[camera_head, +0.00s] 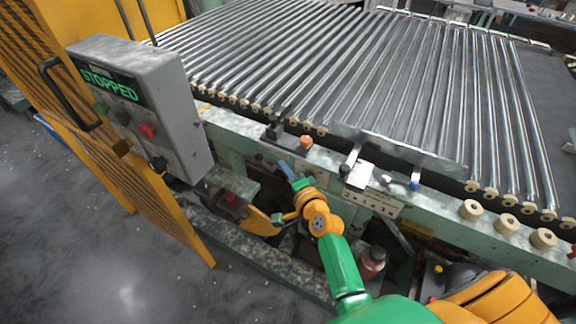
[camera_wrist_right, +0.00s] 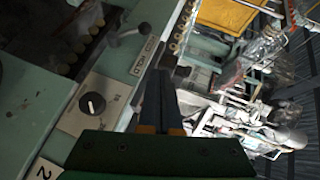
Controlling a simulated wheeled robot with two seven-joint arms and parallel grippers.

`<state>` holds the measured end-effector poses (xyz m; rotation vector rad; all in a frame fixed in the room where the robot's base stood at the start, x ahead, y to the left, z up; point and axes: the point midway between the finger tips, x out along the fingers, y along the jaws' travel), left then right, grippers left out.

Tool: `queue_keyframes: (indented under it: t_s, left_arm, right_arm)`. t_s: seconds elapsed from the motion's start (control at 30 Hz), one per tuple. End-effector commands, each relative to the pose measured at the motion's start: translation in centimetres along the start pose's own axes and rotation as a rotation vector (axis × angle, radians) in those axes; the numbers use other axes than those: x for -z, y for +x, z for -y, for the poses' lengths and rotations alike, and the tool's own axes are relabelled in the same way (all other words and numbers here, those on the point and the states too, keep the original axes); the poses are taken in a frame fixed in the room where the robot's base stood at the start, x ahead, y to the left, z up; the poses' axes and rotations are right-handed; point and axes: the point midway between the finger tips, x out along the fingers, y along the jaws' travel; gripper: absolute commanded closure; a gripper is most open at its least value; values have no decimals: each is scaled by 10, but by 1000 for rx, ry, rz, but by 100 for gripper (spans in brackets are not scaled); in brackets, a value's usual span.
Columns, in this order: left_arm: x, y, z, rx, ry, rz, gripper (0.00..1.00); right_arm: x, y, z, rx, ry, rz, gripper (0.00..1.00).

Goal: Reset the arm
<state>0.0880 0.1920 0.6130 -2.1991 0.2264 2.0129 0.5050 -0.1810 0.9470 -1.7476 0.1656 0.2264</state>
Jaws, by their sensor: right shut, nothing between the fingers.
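My right arm, green with orange joints, reaches up from the bottom of the head view. Its gripper (camera_head: 288,172) is in front of the green conveyor frame (camera_head: 335,165), near an orange knob (camera_head: 306,142). In the right wrist view the fingers of my right gripper (camera_wrist_right: 163,75) are together with nothing between them. Whether the fingertips touch the frame, I cannot tell. My left gripper is in neither view.
Floor (camera_head: 80,220) is clear at lower left. The wrist view shows a black dial (camera_wrist_right: 92,105) and lever (camera_wrist_right: 130,33).

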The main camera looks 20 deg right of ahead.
Motion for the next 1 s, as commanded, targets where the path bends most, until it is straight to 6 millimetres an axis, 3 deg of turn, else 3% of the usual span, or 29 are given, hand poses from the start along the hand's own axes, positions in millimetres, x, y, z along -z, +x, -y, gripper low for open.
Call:
queue_keyframes:
  t_s: [0.17,0.6,0.67,0.77,0.83,0.9,0.97,1.0]
  left_arm:
    - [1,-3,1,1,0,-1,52]
    - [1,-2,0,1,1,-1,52]
    - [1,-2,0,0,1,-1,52]
    - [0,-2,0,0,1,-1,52]
    - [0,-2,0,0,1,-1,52]
    - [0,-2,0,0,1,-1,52]
    - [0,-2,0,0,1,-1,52]
    - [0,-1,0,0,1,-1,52]
  right_arm:
    - [0,-13,2,0,0,-1,100]
    - [0,-13,2,-1,-1,0,100]
    - [-4,-13,-6,-19,-19,9,100]
    - [-26,-19,-59,-139,-155,75,100]
    - [-51,-35,-122,-272,-326,169,100]
    - [-72,-66,-188,-403,-523,294,100]
    - [-86,-100,-242,-501,-690,417,100]
    - [-91,-127,-275,-558,-799,504,100]
